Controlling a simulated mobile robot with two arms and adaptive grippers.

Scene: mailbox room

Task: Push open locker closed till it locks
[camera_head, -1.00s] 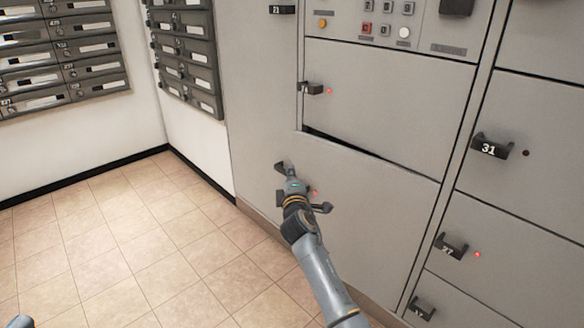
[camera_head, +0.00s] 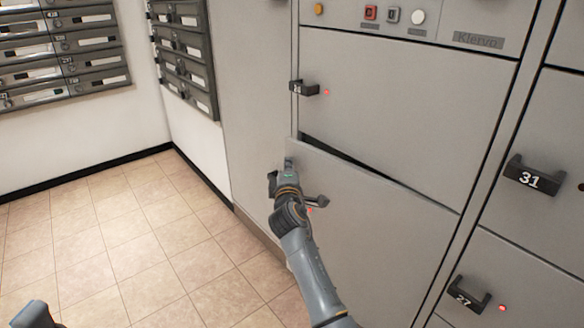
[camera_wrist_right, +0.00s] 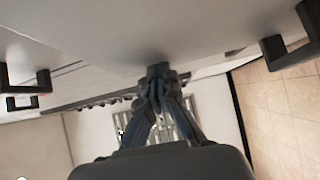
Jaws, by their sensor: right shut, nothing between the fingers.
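The open locker door (camera_head: 375,245) is the large grey panel below the locker numbered 26. It stands slightly ajar, with a dark gap along its top edge. My right gripper (camera_head: 288,167) is shut and empty, with its tips at the door's upper left, close to the handle side. In the right wrist view the closed fingertips (camera_wrist_right: 157,72) are at a grey panel surface and appear to touch it. My right forearm partly hides the door's handle and red light. My left gripper is not clearly seen; only a bit of my own body shows at the lower left.
The locker above (camera_head: 405,115) is shut, with a black handle (camera_head: 304,88). Mailboxes (camera_head: 65,50) hang on the left wall. The tiled floor (camera_head: 120,240) is clear.

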